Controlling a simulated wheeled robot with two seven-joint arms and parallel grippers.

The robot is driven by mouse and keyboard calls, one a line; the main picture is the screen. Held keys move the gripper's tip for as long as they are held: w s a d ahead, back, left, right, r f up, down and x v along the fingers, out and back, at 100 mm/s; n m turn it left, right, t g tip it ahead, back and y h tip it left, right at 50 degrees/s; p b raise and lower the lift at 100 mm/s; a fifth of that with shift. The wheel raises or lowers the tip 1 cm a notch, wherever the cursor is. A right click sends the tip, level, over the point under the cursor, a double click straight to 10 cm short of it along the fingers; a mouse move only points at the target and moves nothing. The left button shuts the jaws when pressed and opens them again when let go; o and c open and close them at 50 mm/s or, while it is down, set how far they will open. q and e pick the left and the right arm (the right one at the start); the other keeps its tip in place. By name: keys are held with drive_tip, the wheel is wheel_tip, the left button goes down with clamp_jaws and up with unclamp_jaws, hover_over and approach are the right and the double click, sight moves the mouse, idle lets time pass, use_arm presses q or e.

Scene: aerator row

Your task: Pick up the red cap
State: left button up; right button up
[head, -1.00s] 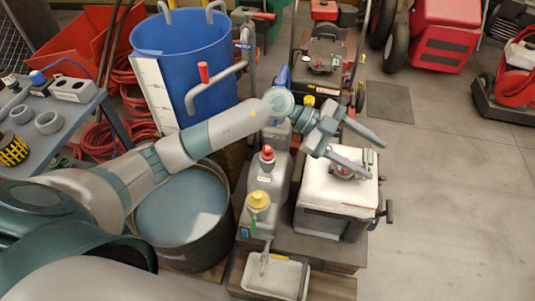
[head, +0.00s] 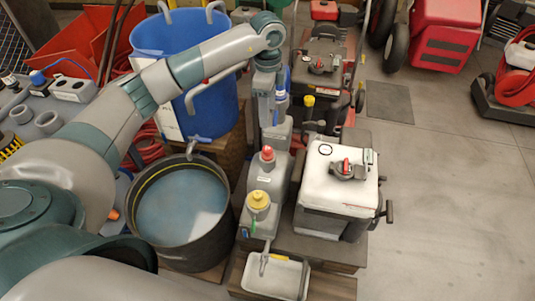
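The red cap (head: 267,154) sits on top of a grey jug (head: 272,175), the middle one in a row of jugs. A yellow cap (head: 258,200) tops the jug in front of it. My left arm reaches across from the left, and its gripper (head: 263,112) hangs down behind the red cap in the picture, apart from it. I see this gripper nearly edge-on, so its finger gap does not show. A blue piece (head: 282,82) shows just right of it, partly hidden. My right gripper is out of view.
A white box with a red-handled valve (head: 325,180) stands right of the jugs. A black tub of water (head: 180,210) is at left, below a blue barrel (head: 165,38). A white tray (head: 275,278) lies in front. Open floor (head: 460,210) is at right.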

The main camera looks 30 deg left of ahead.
use_arm(q)
approach(267, 148)
drive_tip(key=f, duration=0.5)
drive_tip(key=shift+w+f, duration=0.15)
drive_tip(key=shift+w, duration=0.1)
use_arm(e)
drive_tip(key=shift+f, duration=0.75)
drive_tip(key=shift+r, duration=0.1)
use_arm(q)
drive_tip(key=shift+s+f+p, duration=0.15)
drive_tip(key=shift+f+p, duration=0.2)
drive_tip(key=shift+f, duration=0.25)
wheel_tip(267, 148, down, 3)
drive_tip(key=shift+s+d+f, duration=0.1)
drive_tip(key=shift+f, duration=0.3)
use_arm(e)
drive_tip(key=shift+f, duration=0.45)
